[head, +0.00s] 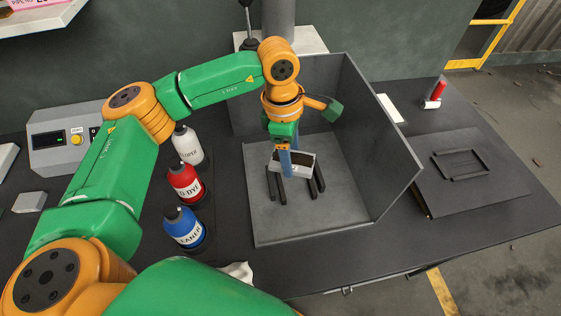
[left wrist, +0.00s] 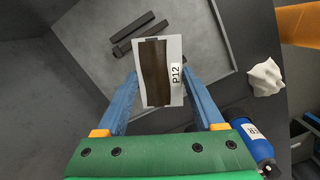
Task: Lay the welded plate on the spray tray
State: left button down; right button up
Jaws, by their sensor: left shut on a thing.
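The welded plate (head: 306,160) is a small light-grey piece with a dark brown band across it. In the left wrist view the plate (left wrist: 174,50) shows a "P12" label at its right edge. My left gripper (head: 287,165) has its blue fingers on both sides of the plate and is shut on it. The spray tray (head: 350,206) is a grey open-fronted box with walls and black bars (head: 318,177) on its floor. The plate is inside the walls, over the bars; whether it touches them I cannot tell. My right gripper is out of view.
White, red (head: 184,184) and blue (head: 183,228) bottles stand left of the tray. A crumpled white cloth (left wrist: 265,77) lies near its front. A control box (head: 66,139) is at far left. A dark panel with a frame (head: 460,164) and a red-topped item (head: 437,92) are at right.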

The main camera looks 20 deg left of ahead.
pick_arm(q)
jog(key=n, duration=0.1)
jog(key=w+f+n, duration=0.1)
jog(key=n, duration=0.1)
jog(key=w+n, duration=0.1)
jog(key=n, duration=0.1)
jog(key=shift+w+f+t+b, duration=0.15)
jog(key=shift+f+t+b, duration=0.15)
jog(key=shift+f+b, duration=0.1)
notch_tip(320, 180, down, 6)
jog(key=b, duration=0.5)
jog(key=shift+f, duration=0.25)
grip_release()
jog(key=r, duration=0.5)
jog(key=r+b, duration=0.1)
jog(key=r, duration=0.1)
jog(key=shift+s+a+r, duration=0.15)
jog(key=shift+s+a, duration=0.15)
jog(key=shift+s, duration=0.1)
